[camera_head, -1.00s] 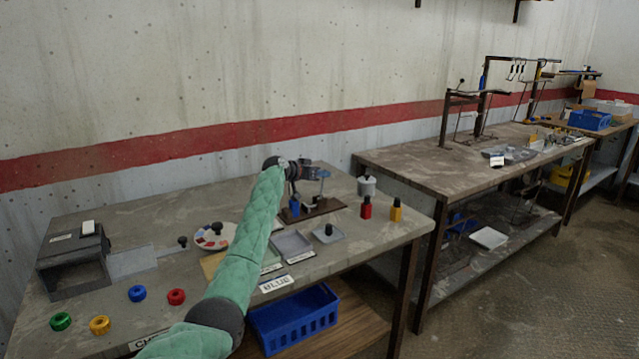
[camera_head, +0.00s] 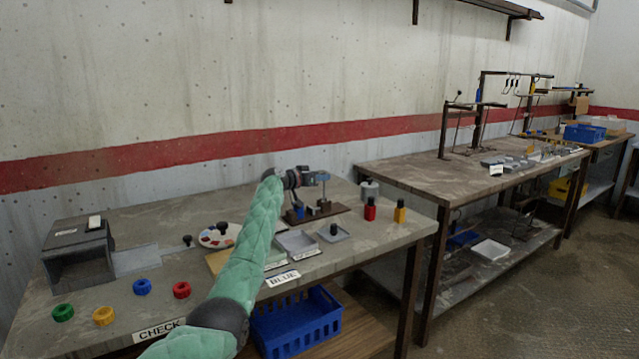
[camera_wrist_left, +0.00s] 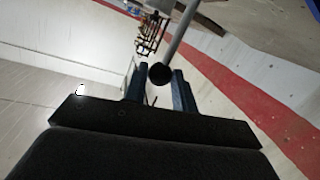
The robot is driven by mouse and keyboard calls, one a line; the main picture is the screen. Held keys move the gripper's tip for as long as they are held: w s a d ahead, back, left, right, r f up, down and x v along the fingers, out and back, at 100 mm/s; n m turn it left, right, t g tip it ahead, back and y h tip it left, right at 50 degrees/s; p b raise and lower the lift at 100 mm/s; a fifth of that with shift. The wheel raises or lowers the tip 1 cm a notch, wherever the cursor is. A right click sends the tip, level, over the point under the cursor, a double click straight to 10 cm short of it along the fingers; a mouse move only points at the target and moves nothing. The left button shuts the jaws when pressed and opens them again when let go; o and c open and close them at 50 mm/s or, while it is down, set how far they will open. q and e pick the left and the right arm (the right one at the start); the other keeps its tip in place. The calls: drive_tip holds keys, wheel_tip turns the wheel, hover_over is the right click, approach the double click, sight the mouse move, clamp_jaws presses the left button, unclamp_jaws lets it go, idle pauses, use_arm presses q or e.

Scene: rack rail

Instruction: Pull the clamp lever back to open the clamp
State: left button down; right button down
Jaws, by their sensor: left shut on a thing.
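The clamp stands on a dark brown base (camera_head: 336,210) near the back of the closest table. My left gripper (camera_head: 322,177) is above the clamp, reached over by the green-sleeved arm. In the left wrist view, the clamp lever (camera_wrist_left: 181,32) is a grey rod ending in a round dark knob (camera_wrist_left: 160,74). The knob end lies between the two fingers of my left gripper (camera_wrist_left: 160,86), which is shut on the lever. In the head view the gripper hides the lever's top, and its exact tilt is hard to tell. My right gripper is not in view.
Near the clamp are a grey tray (camera_head: 295,243), a grey canister (camera_head: 369,190), a red bottle (camera_head: 370,211) and a yellow bottle (camera_head: 400,213). A dark box (camera_head: 78,254) and several coloured rings stand at the left. A blue crate (camera_head: 297,322) sits below.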

use_arm(q)
drive_tip(key=shift+f, duration=0.1)
idle(0.4)
drive_tip(key=c, duration=1.1)
unclamp_jaws()
drive_tip(key=shift+a, duration=0.15)
drive_tip(key=shift+c, duration=0.2)
drive_tip(key=shift+s, duration=0.15)
